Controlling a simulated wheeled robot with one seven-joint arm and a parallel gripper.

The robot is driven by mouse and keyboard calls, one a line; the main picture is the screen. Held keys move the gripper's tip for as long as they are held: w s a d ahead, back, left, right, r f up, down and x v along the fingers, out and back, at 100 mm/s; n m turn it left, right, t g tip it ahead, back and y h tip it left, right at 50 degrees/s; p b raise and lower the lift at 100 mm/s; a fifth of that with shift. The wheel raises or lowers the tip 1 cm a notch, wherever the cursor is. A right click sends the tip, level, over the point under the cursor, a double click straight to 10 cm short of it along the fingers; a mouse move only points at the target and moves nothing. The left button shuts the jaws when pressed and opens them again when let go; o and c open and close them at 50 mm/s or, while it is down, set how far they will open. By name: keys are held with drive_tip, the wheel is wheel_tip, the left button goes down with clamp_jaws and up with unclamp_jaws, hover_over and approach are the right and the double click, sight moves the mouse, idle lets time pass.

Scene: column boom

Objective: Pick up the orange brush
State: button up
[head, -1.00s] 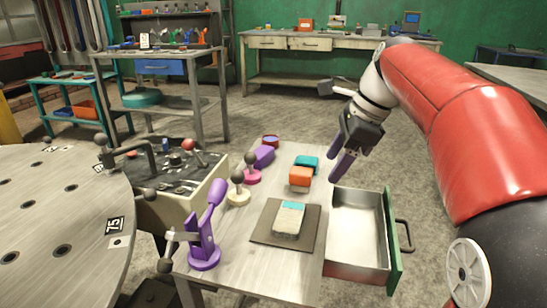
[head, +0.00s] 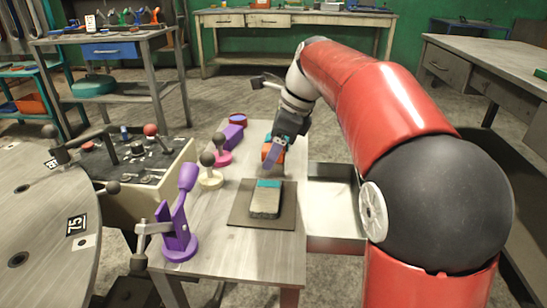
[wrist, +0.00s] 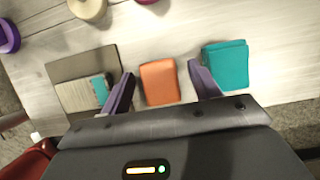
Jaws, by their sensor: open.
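The orange brush (wrist: 159,82) is a small block lying on the small table. In the wrist view it sits between the two purple fingers of my gripper (wrist: 162,88), with a gap on each side. My gripper is open and empty. In the head view my gripper (head: 273,152) is over the brush (head: 267,153) and partly hides it. A teal block (wrist: 226,65) lies just outside the right finger in the wrist view.
A brush with a teal top (head: 265,199) lies on a dark mat (head: 237,210). An open drawer (head: 330,197) sticks out at the right.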

drive_tip(key=c, duration=1.1)
drive_tip(key=shift+r, duration=0.15)
wheel_tip(320, 180, up, 20)
drive_tip(key=p, duration=0.4)
drive_tip(key=o, duration=0.5)
drive_tip(key=shift+c, duration=0.2)
drive_tip(key=c, duration=0.3)
